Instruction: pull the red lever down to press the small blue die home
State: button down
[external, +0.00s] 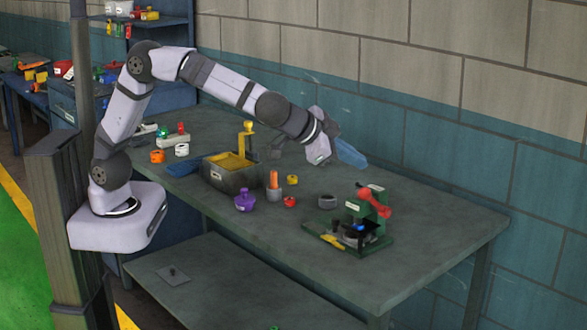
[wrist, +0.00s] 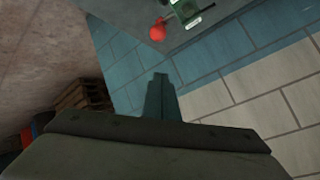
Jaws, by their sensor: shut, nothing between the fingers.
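The red lever (external: 376,204) is on the green press (external: 354,208) near the right end of the bench. It is raised and slopes along the press's right side. The small blue die (external: 360,227) shows low at the front of the press; how deep it sits cannot be told. My gripper (external: 352,155) is shut and empty, in the air above and behind the press, apart from the lever. In the wrist view my shut fingers (wrist: 160,80) point up the picture. The lever's red end (wrist: 157,32) and part of the press (wrist: 186,14) show beyond them; the die is not visible there.
On the bench (external: 430,230), a grey ring (external: 327,202) lies left of the press. Farther left are a purple knob (external: 245,200), an orange peg (external: 273,180) and a grey box with a yellow top (external: 232,172). The block wall (external: 480,140) runs close behind. The right end is clear.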

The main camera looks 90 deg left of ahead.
aim_at(367, 190)
jog(key=shift+a+r+n, duration=0.1)
jog(key=shift+a+n, duration=0.1)
jog(key=shift+n, duration=1.5)
jog(key=w+a+f+p, duration=0.1)
jog(key=f+p, duration=0.1)
jog(key=w+a+f+p, duration=0.1)
jog(key=f+p, duration=0.1)
jog(key=f, duration=0.1)
jog(key=w+a+f+p, duration=0.1)
jog(key=a+f+p, duration=0.1)
jog(key=shift+w+f, duration=0.4)
jog(key=shift+s, duration=0.1)
